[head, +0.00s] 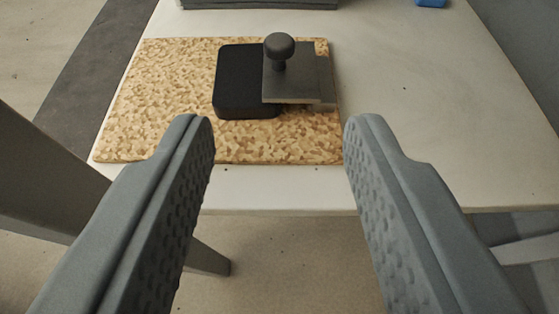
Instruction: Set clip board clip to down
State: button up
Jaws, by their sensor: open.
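The clip board (150,95) is a speckled tan particle board lying flat on a white table. On its right half sits the clip: a black block (240,80) with a grey metal plate (318,80) over its right side. A dark round knob (280,46) on a short stem stands on the plate. The plate's front edge looks slightly above the board; its exact angle is hard to tell. My gripper (280,130) is open and empty. Its two grey fingers are spread in front of the clip, apart from it, with the clip between them in the picture.
The white table (440,110) is bare to the right of the board. A dark grey object (260,3) is cut off at the top edge, and a blue item (431,2) lies at the top right. The table's front edge runs just before the board.

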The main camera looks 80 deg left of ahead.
jog(key=shift+v, duration=2)
